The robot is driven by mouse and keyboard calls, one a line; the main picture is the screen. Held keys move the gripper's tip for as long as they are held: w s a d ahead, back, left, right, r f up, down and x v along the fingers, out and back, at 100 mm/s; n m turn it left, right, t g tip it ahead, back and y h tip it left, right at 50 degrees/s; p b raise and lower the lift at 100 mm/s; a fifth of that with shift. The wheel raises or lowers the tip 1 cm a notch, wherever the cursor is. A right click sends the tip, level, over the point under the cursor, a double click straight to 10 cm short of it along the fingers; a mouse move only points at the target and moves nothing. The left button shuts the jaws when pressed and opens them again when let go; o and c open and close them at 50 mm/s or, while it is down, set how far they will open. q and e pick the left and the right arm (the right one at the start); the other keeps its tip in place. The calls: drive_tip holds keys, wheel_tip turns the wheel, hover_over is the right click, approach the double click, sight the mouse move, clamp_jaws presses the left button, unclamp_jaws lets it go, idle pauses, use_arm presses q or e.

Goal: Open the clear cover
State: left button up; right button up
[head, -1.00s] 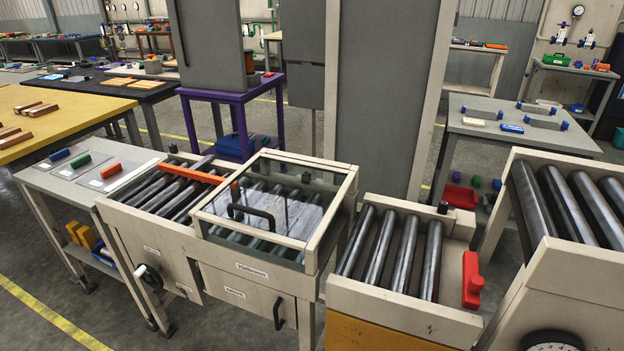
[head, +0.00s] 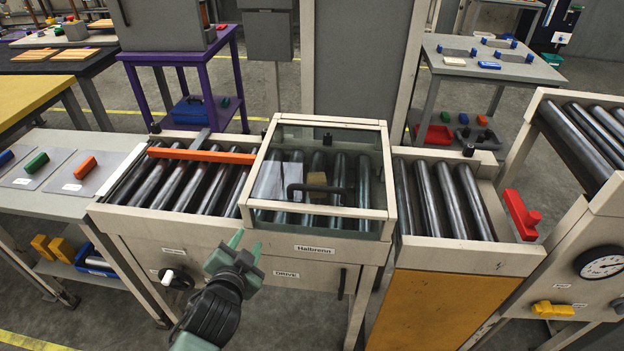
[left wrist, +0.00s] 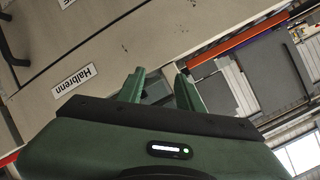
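The clear cover (head: 345,150) is a glass pane in a cream frame, lying shut over the middle rollers of the bench. Its black bar handle (head: 318,190) is near the front edge. My left gripper (head: 247,244) is open and empty, in front of the cover's front left corner, to the left of the handle and apart from it. In the left wrist view its two green fingers (left wrist: 160,88) stand apart with nothing between them, beside the "Halbrenn" label (left wrist: 74,80). My right gripper is not in view.
An orange bar (head: 203,155) crosses the rollers left of the cover. Bare rollers (head: 440,200) and a red block (head: 521,214) are to the right. A side table (head: 100,145) with coloured blocks stands at left. A drawer front marked "DRIVE" (head: 300,274) lies below the cover.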

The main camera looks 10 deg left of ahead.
use_arm(q)
drive_tip(key=w+d+r+m+t+h, duration=0.2)
drive_tip(key=d+r+m+t, duration=0.1)
drive_tip(key=r, duration=0.6)
drive_tip(key=w+d+r+m+t+h, duration=0.2)
drive_tip(key=d+r+m+t, duration=0.15)
drive_tip(key=r, duration=0.45)
drive_tip(key=w+d+r+m+t+h, duration=0.2)
drive_tip(key=r+m, duration=0.2)
drive_tip(key=r, duration=0.5)
drive_tip(key=s+d+r+m+g+h, duration=0.2)
drive_tip(key=d+r+m+g+h, duration=0.25)
drive_tip(key=d+m+h, duration=0.5)
drive_tip(key=s+d+r+m+g+h, duration=0.2)
drive_tip(key=d+r+m+g+h, duration=0.3)
drive_tip(key=m, duration=0.7)
drive_tip(key=m+g+y, duration=1)
drive_tip(key=m+y, duration=0.5)
approach(317, 187)
drive_tip(key=f, duration=0.1)
drive_tip(key=p+x, duration=0.1)
drive_tip(key=x, duration=0.6)
drive_tip(key=shift+w+d, duration=0.15)
clamp_jaws()
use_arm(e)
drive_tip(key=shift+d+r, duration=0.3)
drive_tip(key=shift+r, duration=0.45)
